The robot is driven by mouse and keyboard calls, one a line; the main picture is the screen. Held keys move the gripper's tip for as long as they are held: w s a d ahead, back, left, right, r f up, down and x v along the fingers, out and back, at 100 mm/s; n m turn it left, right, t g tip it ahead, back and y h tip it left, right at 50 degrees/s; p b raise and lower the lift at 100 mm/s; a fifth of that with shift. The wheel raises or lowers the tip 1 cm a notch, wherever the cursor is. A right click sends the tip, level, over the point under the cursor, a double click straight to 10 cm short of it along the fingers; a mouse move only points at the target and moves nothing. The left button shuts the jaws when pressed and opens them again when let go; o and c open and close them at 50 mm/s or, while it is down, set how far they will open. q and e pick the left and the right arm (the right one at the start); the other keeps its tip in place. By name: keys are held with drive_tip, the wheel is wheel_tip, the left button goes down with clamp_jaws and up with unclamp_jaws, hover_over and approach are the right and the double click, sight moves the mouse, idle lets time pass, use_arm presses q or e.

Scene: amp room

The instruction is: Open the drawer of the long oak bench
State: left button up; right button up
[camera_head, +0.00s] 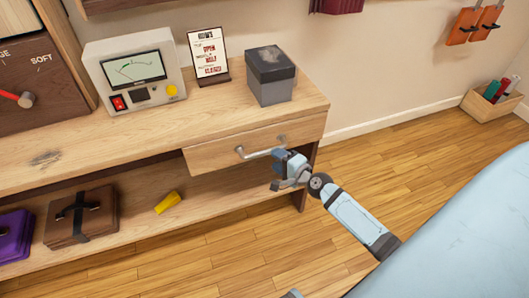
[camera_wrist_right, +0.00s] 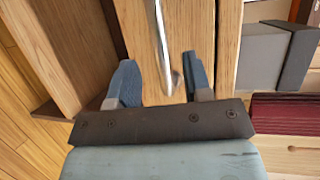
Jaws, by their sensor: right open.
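The long oak bench (camera_head: 115,138) runs along the wall. Its drawer (camera_head: 222,156) is at the right end, under the top, and looks closed or nearly so. A grey metal bar handle (camera_head: 258,153) crosses the drawer front. My right gripper (camera_head: 280,170) is at the right end of the handle and hides part of it. In the right wrist view, the open fingers of the right gripper (camera_wrist_right: 160,80) are on either side of the handle (camera_wrist_right: 162,45), with gaps on both sides. The drawer front (camera_wrist_right: 185,30) lies behind it. My left gripper is not in view.
On the bench top stand a meter box (camera_head: 135,75), a sign (camera_head: 208,57) and a grey lidded box (camera_head: 270,78). The lower shelf holds a brown case (camera_head: 82,215), a purple case (camera_head: 14,235) and a yellow object (camera_head: 167,202).

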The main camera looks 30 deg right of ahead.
sight(267, 153)
drive_tip(key=x, duration=0.6)
drive_tip(key=shift+w+f, duration=0.1)
drive_tip(key=shift+w, duration=0.1)
drive_tip(key=shift+c, duration=0.3)
clamp_jaws()
